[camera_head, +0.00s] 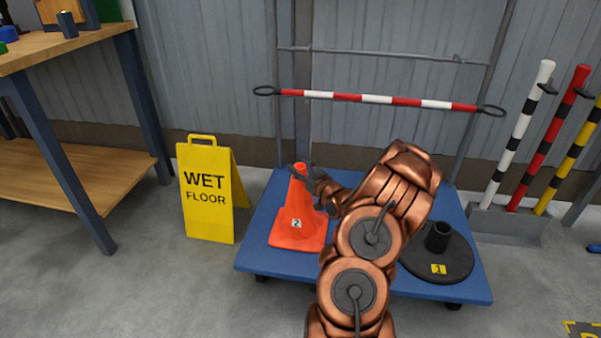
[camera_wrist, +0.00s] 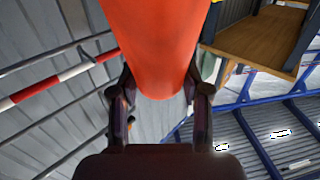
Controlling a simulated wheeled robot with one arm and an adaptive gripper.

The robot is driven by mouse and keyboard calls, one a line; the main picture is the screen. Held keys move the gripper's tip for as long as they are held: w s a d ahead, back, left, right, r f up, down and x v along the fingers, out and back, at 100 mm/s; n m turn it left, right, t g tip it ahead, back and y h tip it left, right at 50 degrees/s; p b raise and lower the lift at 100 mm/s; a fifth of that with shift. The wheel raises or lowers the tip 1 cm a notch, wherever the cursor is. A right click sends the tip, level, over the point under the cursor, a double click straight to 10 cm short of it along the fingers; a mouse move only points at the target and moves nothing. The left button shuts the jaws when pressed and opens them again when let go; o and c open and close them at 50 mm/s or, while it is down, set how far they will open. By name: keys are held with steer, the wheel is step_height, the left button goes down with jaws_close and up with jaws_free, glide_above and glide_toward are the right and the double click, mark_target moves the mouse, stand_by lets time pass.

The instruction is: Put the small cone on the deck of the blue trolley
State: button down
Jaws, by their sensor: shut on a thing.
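The small orange cone (camera_head: 300,210), with a white number label, is upright over the left part of the blue trolley's deck (camera_head: 262,262). Its square base appears to rest on the deck. My gripper (camera_head: 304,176) is shut on the cone near its top, reaching in from the right. In the wrist view the cone (camera_wrist: 150,40) fills the space between the two dark fingers of my gripper (camera_wrist: 162,88). My arm hides the middle of the deck.
A black round base (camera_head: 420,262) with a short socket sits on the deck's right side. A red-and-white bar (camera_head: 375,99) spans the back. A yellow wet floor sign (camera_head: 207,190) stands left, near a workbench (camera_head: 65,48). Striped posts (camera_head: 520,135) stand in a rack at right.

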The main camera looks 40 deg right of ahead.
steer(key=shift+f, duration=0.4)
steer(key=shift+r, duration=0.1)
steer(key=c, duration=0.5)
jaws_free()
steer(key=shift+c, duration=0.2)
steer(key=shift+s, duration=0.1)
steer(key=shift+s+r+p, duration=0.1)
steer(key=shift+s+p, duration=0.2)
steer(key=shift+s, duration=0.3)
steer(key=s+a+p, duration=0.2)
steer(key=s, duration=0.8)
steer(key=shift+s+p, duration=0.25)
steer(key=shift+p, duration=0.05)
